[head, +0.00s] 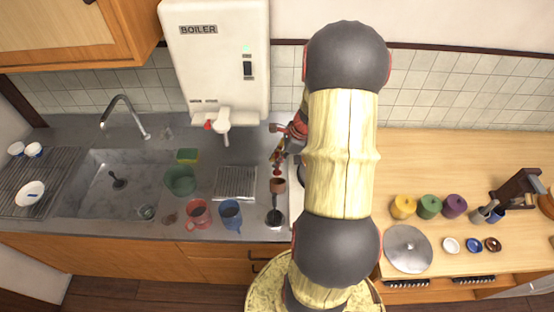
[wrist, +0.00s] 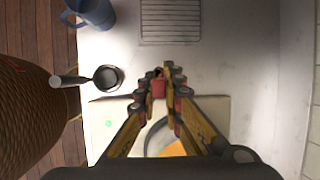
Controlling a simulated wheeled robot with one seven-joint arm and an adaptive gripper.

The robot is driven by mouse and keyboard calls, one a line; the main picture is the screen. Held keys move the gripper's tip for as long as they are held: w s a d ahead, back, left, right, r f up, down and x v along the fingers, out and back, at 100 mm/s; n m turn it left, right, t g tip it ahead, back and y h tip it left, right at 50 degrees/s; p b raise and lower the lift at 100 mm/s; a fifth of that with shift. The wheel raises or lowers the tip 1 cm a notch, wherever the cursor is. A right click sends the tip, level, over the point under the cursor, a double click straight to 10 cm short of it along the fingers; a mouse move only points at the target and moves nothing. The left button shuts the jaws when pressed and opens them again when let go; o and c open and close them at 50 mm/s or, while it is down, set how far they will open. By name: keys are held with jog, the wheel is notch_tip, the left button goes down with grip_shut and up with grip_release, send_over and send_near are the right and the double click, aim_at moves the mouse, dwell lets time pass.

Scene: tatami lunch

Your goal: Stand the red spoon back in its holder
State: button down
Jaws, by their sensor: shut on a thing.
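In the wrist view my gripper's yellow and red fingers (wrist: 160,76) come together around a reddish shape. I cannot tell there how much is spoon and how much is holder. I cannot tell whether the spoon touches the holder.
A blue mug (head: 231,215) and a red mug (head: 198,214) stand to the left. A wire rack (head: 236,182) lies behind them. My arm hides much of the stove.

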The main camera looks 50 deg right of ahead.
aim_at(278, 175)
jog(key=shift+f+b, duration=2.8)
jog(key=shift+f, duration=1.55)
jog(key=shift+f+b, duration=0.3)
jog(key=shift+f, duration=0.2)
jog(key=c, duration=1.8)
grip_release()
jog(key=shift+c, duration=0.2)
jog(key=shift+o, duration=0.8)
jog(key=o, duration=0.4)
jog(key=shift+r, duration=0.1)
